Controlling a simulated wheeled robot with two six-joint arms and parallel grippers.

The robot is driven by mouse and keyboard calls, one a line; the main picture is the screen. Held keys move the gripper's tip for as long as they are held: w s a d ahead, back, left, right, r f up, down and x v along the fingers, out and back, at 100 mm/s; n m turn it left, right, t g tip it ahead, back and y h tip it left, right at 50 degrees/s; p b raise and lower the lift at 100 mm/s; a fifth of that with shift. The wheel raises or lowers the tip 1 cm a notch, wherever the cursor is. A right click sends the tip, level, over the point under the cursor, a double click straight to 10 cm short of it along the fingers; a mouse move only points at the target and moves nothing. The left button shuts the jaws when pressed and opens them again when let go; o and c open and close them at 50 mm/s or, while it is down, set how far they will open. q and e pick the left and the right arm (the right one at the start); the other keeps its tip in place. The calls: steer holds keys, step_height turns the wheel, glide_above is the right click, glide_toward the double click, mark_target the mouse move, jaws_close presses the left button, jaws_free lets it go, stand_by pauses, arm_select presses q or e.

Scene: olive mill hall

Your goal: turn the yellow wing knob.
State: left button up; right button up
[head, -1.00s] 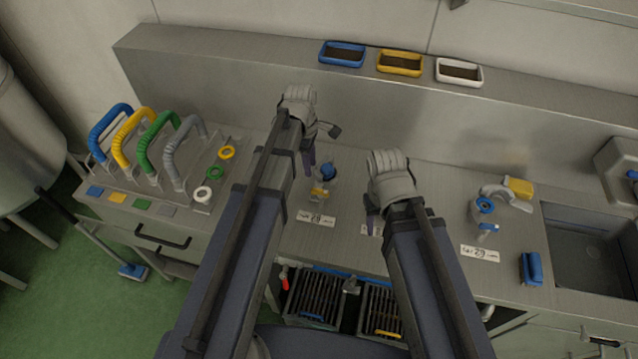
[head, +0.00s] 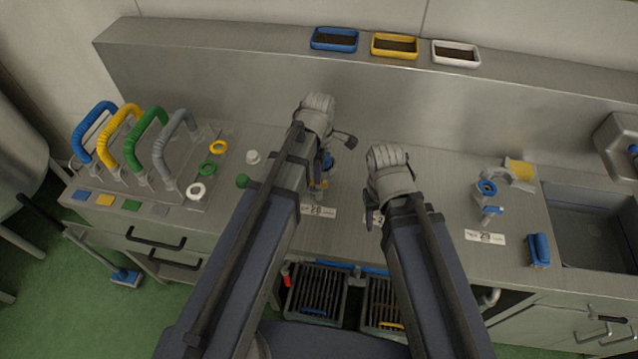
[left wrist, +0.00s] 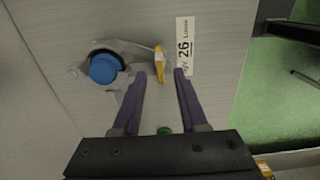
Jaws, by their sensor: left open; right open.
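The yellow wing knob (left wrist: 160,64) is a thin upright plate on a grey valve fitting (left wrist: 121,49) with a blue round cap (left wrist: 104,68). My left gripper (left wrist: 161,73) is open, its purple fingertips either side of the knob's near end, with gaps on both sides. I cannot tell its height above the knob. My right gripper (head: 371,212) is open and empty over the counter to the right.
A label (left wrist: 184,52) reading 26 lies beside the knob. A similar fitting (head: 488,192) stands further right, before a sink (head: 590,235). Several coloured hoop handles (head: 120,135) stand at left. Three small trays (head: 396,46) sit on the back ledge.

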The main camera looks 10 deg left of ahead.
arm_select(q)
steer(key=shift+f+b, duration=1.4)
steer(key=shift+f, duration=0.55)
arm_select(e)
steer(key=shift+f, duration=1.9)
arm_select(q)
steer(key=shift+r, duration=0.1)
steer(key=shift+c, duration=0.4)
jaws_close()
